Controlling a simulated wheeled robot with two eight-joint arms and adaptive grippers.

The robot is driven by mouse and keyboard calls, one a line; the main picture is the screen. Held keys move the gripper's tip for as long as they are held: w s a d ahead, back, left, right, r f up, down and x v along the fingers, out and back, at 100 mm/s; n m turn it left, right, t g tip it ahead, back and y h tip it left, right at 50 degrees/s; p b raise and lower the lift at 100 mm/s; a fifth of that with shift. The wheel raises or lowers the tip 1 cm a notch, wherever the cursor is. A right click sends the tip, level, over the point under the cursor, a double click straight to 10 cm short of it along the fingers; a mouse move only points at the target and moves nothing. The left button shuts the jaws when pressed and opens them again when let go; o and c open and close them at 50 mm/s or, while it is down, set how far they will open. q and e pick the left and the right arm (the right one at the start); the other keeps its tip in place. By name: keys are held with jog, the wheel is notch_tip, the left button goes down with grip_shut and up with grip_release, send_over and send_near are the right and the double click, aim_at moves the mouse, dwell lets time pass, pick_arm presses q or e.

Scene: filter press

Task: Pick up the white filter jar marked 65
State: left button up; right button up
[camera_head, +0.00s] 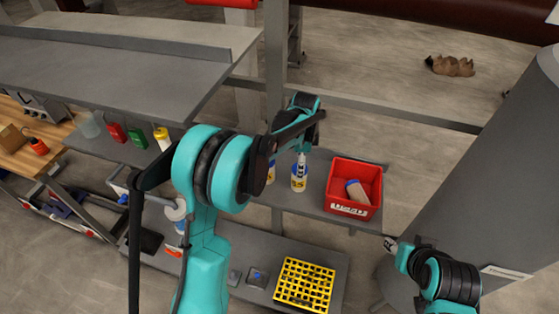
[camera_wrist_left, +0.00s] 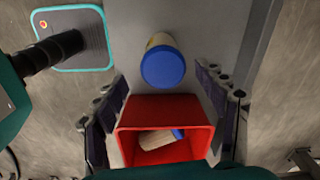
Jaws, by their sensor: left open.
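A white jar (camera_head: 299,183) with a yellow-and-blue label stands upright on the grey shelf, left of the red bin. Its number looks to end in 5, but the first digit is too small to read surely. My left gripper (camera_head: 303,150) is over it and hides its top. In the left wrist view, a jar with a blue lid (camera_wrist_left: 163,67) stands ahead between the spread fingers of my open left gripper (camera_wrist_left: 165,95), not gripped. Another white jar (camera_head: 271,172) is partly hidden behind my left arm. My right gripper (camera_head: 391,243) is at the lower right, its jaws unclear.
A red bin (camera_head: 345,209) right of the jar holds a pale jar with a blue lid (camera_head: 357,191); the bin also shows in the left wrist view (camera_wrist_left: 125,143). A yellow crate (camera_head: 304,285) sits on the lower shelf. A large grey cylinder (camera_head: 490,170) stands at right.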

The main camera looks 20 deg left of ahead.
pick_arm(q)
jog(key=shift+w+a+f, duration=0.15)
jog(key=shift+w+f, duration=0.1)
jog(key=shift+w, duration=0.1)
jog(key=shift+f+m, duration=0.25)
jog(key=shift+m, duration=0.05)
notch_tip(320, 180, down, 7)
jog(key=shift+f+b, duration=0.2)
jog(key=shift+b, duration=0.1)
jog(key=shift+s, duration=0.1)
jog(key=c, duration=1.3)
